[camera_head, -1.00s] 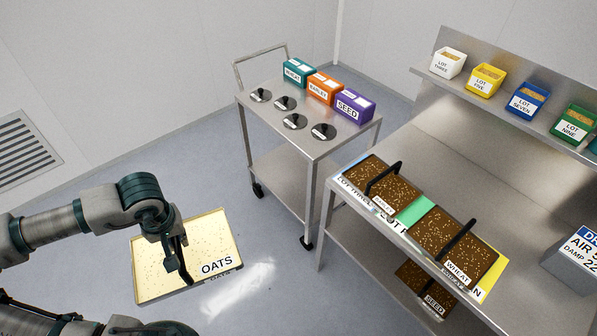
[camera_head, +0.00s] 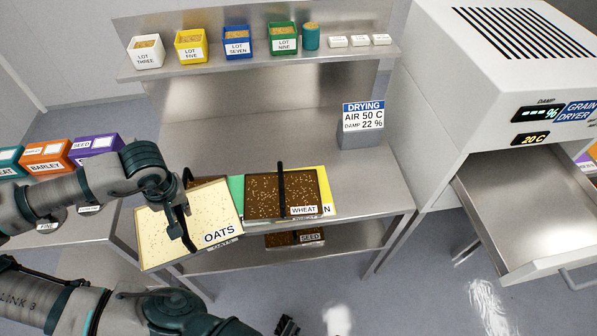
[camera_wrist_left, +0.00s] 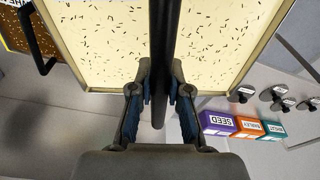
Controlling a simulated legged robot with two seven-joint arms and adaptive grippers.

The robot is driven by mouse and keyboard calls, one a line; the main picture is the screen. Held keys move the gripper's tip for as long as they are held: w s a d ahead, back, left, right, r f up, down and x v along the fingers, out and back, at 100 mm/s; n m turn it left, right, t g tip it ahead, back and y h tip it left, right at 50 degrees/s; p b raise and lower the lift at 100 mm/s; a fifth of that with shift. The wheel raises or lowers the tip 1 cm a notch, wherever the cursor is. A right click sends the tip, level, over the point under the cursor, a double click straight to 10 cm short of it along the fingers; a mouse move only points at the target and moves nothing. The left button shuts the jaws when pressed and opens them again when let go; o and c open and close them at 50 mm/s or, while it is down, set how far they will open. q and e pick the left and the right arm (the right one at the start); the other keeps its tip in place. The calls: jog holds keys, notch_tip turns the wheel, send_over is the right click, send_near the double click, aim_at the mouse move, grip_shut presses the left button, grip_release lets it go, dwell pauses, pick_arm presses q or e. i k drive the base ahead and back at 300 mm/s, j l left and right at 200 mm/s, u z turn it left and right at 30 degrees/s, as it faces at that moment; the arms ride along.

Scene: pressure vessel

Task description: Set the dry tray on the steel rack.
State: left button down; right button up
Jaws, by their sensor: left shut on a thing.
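The pale tray labelled OATS (camera_head: 160,235) hangs in front of the left end of the steel bench in the head view, slightly tilted. My left gripper (camera_head: 181,226) is shut on its black handle; the wrist view shows the fingers (camera_wrist_left: 160,85) on both sides of the handle, over pale grain (camera_wrist_left: 95,45). The steel bench (camera_head: 365,185) has a top and a lower shelf; I cannot tell whether it is the rack. A dark brown WHEAT tray (camera_head: 262,200) stands on it, and another brown tray is mostly hidden behind OATS. A dark gripper-like tip (camera_head: 287,326) shows at the bottom edge.
A SEED tray (camera_head: 282,240) sits on the lower shelf. Lot bins (camera_head: 190,46) line the upper shelf. A drying sign (camera_head: 362,125) stands on the bench. The grain dryer (camera_head: 440,105) is at right, its empty drawer (camera_head: 530,210) out. A cart carries boxes (camera_head: 47,156) at left.

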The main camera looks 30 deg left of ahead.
aim_at(368, 177)
jog(key=j+z, duration=0.25)
jog(key=z, duration=0.2)
jog(key=j+z, duration=0.25)
jog(key=z, duration=0.25)
jog(key=j+z, duration=0.25)
jog(key=z, duration=0.2)
jog(key=j+z, duration=0.2)
jog(key=z, duration=0.25)
jog(key=k+j+z, duration=0.2)
jog(key=j, duration=0.6)
